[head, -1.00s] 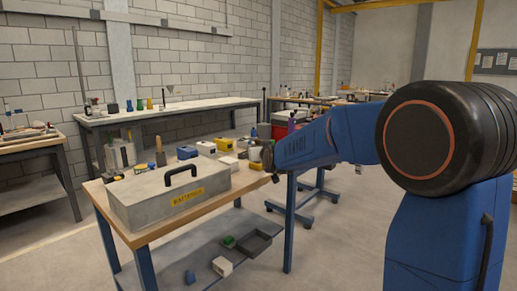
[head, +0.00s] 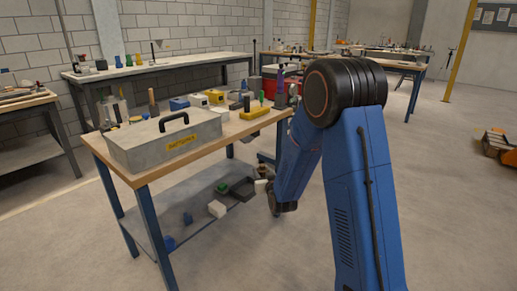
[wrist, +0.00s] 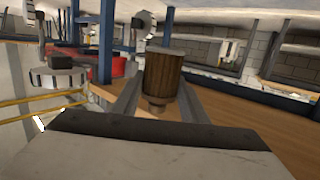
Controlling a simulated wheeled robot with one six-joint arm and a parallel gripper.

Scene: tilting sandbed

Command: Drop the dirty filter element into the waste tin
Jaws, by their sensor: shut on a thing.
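The dirty filter element is a brown, ribbed cylinder (wrist: 163,76) with a grey top and a narrower lower end, upright in the wrist view. My gripper (wrist: 160,98) is shut on it, one grey finger at each side. In the head view my gripper (head: 268,187) is low, beside the right end of the workbench's lower shelf. A small brown shape (head: 262,171) there looks like the filter element, partly hidden by my arm. I cannot pick out the waste tin for sure in either view.
The workbench (head: 145,178) carries a grey lidded box (head: 150,147) and a yellow block (head: 254,113). Its lower shelf (head: 180,190) holds a white box (head: 217,209), a dark tray (head: 243,189) and small blue pieces.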

